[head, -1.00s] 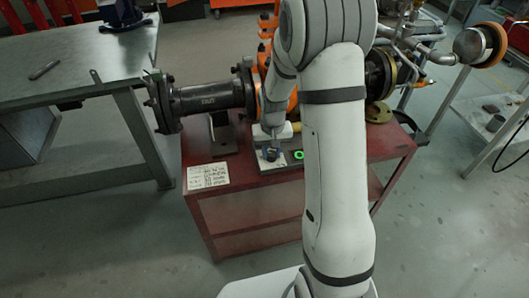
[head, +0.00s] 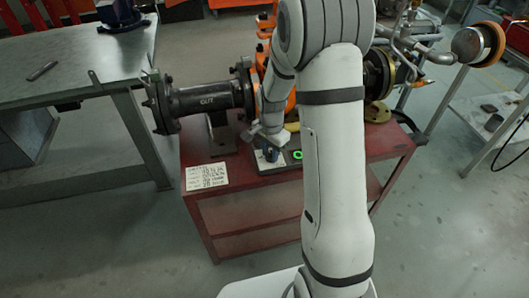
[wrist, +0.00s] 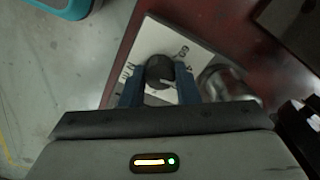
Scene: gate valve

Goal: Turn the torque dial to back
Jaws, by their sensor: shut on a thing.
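The torque dial (wrist: 160,69) is a dark round knob on a pale plate (wrist: 206,66) with black printed marks, in the wrist view. My gripper (wrist: 160,82) has its two blue fingers on either side of the knob and is shut on it. A pale pointer line shows low on the knob, toward the right. In the head view my gripper (head: 269,153) is over the small panel on the red cart, and the dial cannot be made out there.
A green-lit ring (head: 298,155) sits right of the gripper on the red cart (head: 250,191). A black flanged pipe (head: 208,100) lies behind. A paper label (head: 207,177) is at the cart's front left. A grey metal bench (head: 75,65) stands left.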

